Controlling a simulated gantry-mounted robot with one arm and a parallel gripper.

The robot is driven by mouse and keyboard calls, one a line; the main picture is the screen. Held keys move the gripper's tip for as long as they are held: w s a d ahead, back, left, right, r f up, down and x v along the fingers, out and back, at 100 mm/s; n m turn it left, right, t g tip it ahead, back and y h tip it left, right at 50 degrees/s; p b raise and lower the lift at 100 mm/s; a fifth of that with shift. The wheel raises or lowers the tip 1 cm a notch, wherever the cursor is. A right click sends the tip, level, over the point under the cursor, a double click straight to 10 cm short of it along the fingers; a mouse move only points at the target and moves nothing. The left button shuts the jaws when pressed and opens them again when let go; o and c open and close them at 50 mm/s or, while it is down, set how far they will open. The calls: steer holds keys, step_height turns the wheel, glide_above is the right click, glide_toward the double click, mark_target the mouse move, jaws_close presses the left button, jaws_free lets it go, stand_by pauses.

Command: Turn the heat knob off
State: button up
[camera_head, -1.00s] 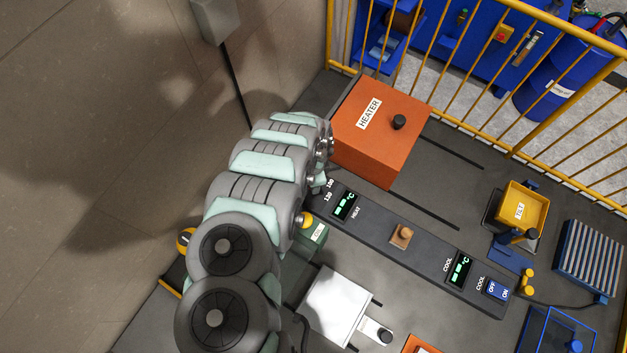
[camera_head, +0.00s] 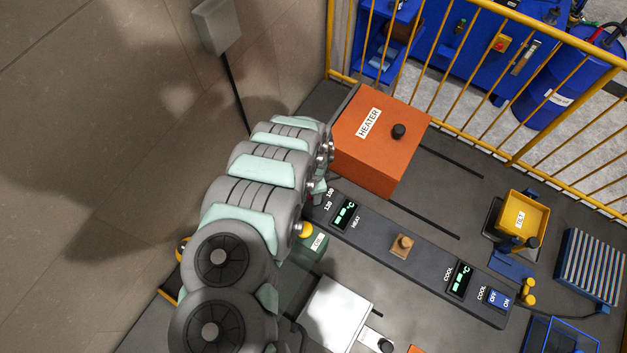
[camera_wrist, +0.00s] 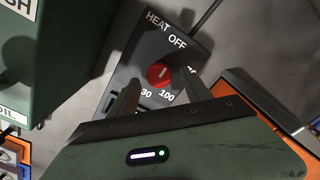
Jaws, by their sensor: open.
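The heat knob (camera_wrist: 158,75) is a round red dial with a short white mark, on a dark control panel (camera_wrist: 135,62) in the wrist view. The mark seems to point roughly upward, towards the printed OFF. The words HEAT and OFF stand above the knob, with 100 and a partly covered 130 below. My gripper (camera_wrist: 159,88) is open. Its two dark fingers reach up from below, one on each side of the knob. I cannot tell whether they touch it. In the head view, my arm hides the knob and gripper.
In the head view, an orange heater box (camera_head: 375,155) stands behind the long dark control strip (camera_head: 430,265). A yellow railing (camera_head: 480,105) runs along the back. A dark green block (camera_wrist: 65,60) is close at left in the wrist view, and an orange-edged object (camera_wrist: 265,100) at right.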

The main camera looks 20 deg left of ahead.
step_height(320, 180, up, 10)
steer(key=p, duration=0.2)
steer(key=shift+f, duration=0.25)
steer(key=shift+s, duration=0.1)
stand_by(0.3)
